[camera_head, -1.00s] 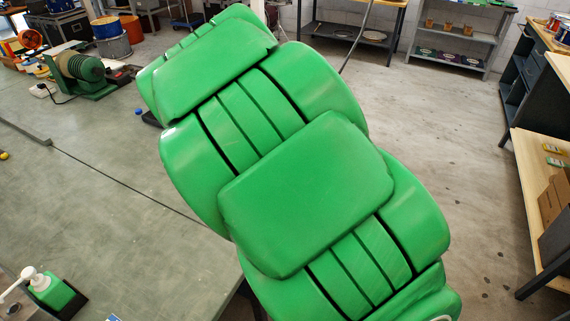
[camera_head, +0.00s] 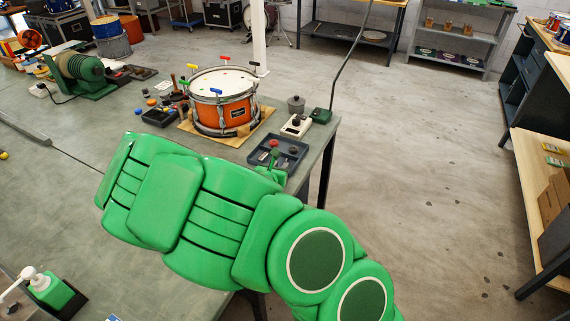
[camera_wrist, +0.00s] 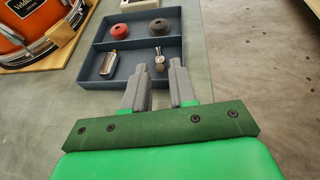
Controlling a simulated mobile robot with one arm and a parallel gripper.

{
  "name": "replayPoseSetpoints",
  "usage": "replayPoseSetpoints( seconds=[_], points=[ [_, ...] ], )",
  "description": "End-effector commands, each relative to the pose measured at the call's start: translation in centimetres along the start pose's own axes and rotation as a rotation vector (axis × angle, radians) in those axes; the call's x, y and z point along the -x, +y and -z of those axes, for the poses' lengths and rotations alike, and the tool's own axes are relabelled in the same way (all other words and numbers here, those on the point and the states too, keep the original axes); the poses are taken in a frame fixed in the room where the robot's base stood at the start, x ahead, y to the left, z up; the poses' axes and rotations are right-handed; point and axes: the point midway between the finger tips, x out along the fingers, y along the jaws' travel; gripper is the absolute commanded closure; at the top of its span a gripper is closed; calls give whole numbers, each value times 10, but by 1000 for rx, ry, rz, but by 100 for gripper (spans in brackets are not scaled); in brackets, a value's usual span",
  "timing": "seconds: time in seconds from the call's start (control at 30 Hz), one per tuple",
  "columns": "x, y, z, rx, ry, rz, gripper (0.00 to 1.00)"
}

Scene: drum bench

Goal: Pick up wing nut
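A small metal piece that looks like the wing nut (camera_wrist: 160,57) lies in the near right part of a dark divided tray (camera_wrist: 172,42); it is silver with a darker rounded end. In the wrist view my gripper (camera_wrist: 160,72) is open, its two grey fingers apart and nothing between them. The fingertips reach the tray's near edge, one on either side of the small piece in the picture; their height above it is hard to tell. In the head view the tray (camera_head: 302,150) is partly hidden by my arm, and my gripper (camera_head: 274,166) shows small beside it.
An orange drum (camera_head: 222,102) stands on a board left of the tray. A white device (camera_head: 296,126) stands behind it. The bench edge is just right.

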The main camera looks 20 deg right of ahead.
Motion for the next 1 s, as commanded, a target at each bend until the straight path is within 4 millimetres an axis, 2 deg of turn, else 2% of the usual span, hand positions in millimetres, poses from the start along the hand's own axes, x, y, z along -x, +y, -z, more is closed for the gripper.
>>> replayPoseSetpoints(
  seconds=[0.57,1.0],
  points=[
    [-29,1,-2,-2,-2,-1,74],
    [-64,3,-6,-3,-3,1,74]
  ],
)
